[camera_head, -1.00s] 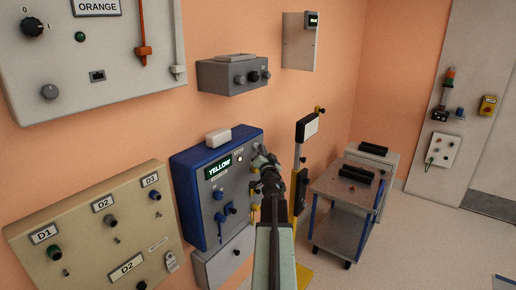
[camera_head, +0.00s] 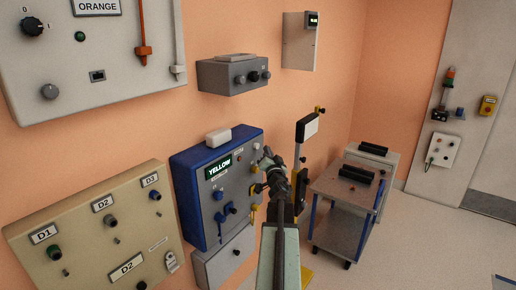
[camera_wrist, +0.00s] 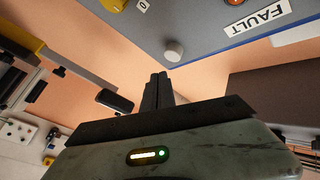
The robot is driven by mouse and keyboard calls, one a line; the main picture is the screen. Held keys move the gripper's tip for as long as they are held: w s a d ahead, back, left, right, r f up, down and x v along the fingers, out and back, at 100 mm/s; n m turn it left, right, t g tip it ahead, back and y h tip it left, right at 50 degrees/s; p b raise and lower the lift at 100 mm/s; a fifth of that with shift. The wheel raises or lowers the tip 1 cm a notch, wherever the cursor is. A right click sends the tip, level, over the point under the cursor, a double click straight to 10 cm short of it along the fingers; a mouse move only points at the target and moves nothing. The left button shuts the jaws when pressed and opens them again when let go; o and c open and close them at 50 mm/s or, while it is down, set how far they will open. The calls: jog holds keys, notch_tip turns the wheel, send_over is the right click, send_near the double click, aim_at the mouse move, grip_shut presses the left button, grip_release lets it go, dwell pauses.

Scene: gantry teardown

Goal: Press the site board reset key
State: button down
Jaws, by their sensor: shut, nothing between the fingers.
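The site board (camera_head: 209,165) is a blue-edged grey panel on the wall with a lit "YELLOW" display (camera_head: 218,167) and several knobs. In the wrist view its grey face (camera_wrist: 200,22) shows upside down, with a "FAULT" label (camera_wrist: 258,20) and a pale round button (camera_wrist: 173,51). I cannot read a label that marks this button as the reset key. My gripper (camera_head: 267,153) is in front of the board's right edge. In the wrist view my gripper (camera_wrist: 159,80) is shut and empty, its tips below the pale button in the picture, with a gap between them.
A tan panel (camera_head: 85,235) stands to the left and a grey box (camera_head: 233,73) hangs above. To the right are a post with a white plate (camera_head: 307,127) and a cart (camera_head: 345,195) with dark blocks. Open floor (camera_head: 440,230) lies at the far right.

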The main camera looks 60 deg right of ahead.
jog(key=s, duration=0.5)
dwell(0.8)
